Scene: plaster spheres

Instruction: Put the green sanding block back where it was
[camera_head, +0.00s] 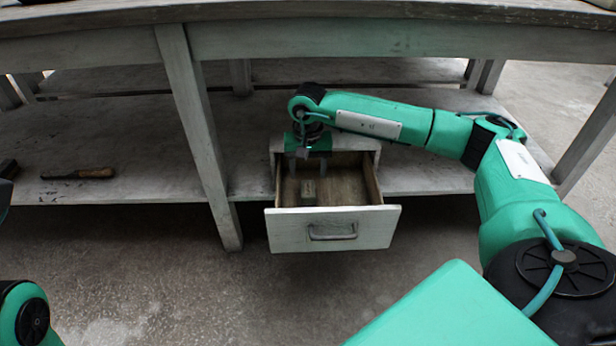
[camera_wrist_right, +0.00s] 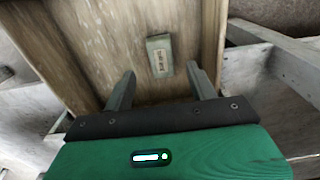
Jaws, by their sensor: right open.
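A small grey-green block with a label, which looks like the sanding block (camera_head: 308,189), lies on the floor of the open drawer (camera_head: 333,229). The block (camera_wrist_right: 160,55) also shows in the right wrist view, beyond the fingertips and between their lines. My right gripper (camera_head: 307,166) is over the back part of the drawer, fingers spread. In the right wrist view the right gripper (camera_wrist_right: 160,72) is open with nothing between its fingers, and a gap shows between it and the block. My left gripper does not show.
The drawer unit sits at the lower shelf (camera_head: 130,135) of a grey workbench (camera_head: 400,40). A wooden-handled tool (camera_head: 90,173) and a dark object (camera_head: 9,169) lie on the shelf at left. A bench leg (camera_head: 200,140) stands left of the drawer. The floor in front is clear.

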